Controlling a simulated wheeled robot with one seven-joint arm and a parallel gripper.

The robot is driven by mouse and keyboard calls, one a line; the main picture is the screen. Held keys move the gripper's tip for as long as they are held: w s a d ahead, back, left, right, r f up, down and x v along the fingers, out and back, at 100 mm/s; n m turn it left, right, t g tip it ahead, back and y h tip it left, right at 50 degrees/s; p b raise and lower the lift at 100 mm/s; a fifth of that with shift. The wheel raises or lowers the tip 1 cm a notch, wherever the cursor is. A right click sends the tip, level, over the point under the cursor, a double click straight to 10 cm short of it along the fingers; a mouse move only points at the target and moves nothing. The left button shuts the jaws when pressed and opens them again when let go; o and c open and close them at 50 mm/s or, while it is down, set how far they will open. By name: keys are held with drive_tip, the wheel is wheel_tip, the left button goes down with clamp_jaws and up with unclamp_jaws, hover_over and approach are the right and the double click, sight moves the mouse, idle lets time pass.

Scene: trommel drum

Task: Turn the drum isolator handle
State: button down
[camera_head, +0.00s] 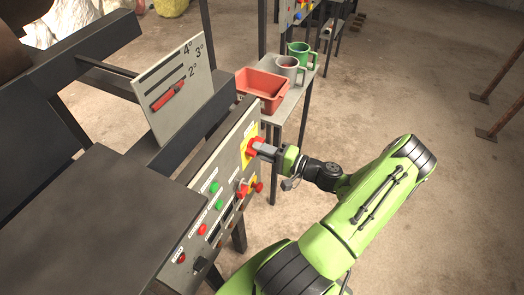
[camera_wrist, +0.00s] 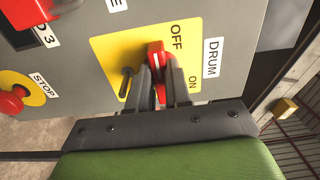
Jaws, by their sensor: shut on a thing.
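The drum isolator is a red handle (camera_wrist: 157,50) on a yellow plate (camera_wrist: 106,50) marked OFF and ON, beside a DRUM label (camera_wrist: 212,58). In the wrist view my gripper (camera_wrist: 158,76) is shut on the handle, with one dark finger on each side. The red end shows beyond the fingers, close to the OFF mark; I cannot tell its exact angle. In the head view my gripper (camera_head: 264,150) reaches the panel from the right, at the red handle (camera_head: 254,143) on the yellow plate (camera_head: 246,152). The fingers partly hide the handle.
Below the isolator, the grey panel (camera_head: 195,220) carries a red stop button (camera_wrist: 12,102) on yellow and several red and green buttons. A small table (camera_head: 287,108) behind holds a red tray (camera_head: 268,103) and mugs. A sign (camera_head: 160,110) with a red pointer stands above the panel.

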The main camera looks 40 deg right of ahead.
drive_tip(key=shift+f, duration=0.1)
drive_tip(key=c, duration=1.1)
unclamp_jaws()
drive_tip(key=shift+o, duration=0.2)
drive_tip(key=shift+s, duration=0.1)
drive_tip(key=v, duration=1.5)
drive_tip(key=shift+s, duration=0.3)
drive_tip(key=shift+d, duration=0.1)
